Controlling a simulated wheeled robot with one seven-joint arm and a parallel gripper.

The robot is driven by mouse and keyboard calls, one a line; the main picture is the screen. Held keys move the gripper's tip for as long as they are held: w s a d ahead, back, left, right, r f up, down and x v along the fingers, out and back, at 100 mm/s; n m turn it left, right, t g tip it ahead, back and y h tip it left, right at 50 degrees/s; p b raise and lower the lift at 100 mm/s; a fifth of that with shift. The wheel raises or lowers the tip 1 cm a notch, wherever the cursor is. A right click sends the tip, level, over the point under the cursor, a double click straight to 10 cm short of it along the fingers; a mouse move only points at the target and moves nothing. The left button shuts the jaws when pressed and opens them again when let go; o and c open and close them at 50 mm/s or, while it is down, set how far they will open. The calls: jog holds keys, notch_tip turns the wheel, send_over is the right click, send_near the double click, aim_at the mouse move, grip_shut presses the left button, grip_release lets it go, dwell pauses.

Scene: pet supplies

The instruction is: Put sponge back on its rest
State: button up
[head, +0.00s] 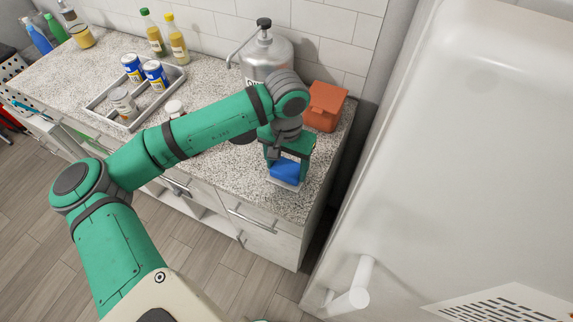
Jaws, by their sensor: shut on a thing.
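The blue sponge (285,172) is at the right end of the speckled counter, near its front edge. My gripper (287,160) points down and is shut on the sponge from above. A thin, pale, flat piece, which looks like the rest (286,185), shows just under and in front of the sponge. I cannot tell whether the sponge touches it or is slightly above it. My gripper's fingers and wrist hide the back of the sponge.
A metal pump dispenser (266,56) and an orange box (324,106) stand behind my gripper. A divided tray (103,100) with cans is left on the counter (215,72). Bottles stand along the tiled wall. A large white appliance (465,140) rises at the right.

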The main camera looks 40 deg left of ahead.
aim_at(287, 169)
jog(key=shift+f, duration=0.15)
jog(key=o, duration=1.1)
notch_tip(287, 169, up, 12)
jog(key=shift+r, duration=0.2)
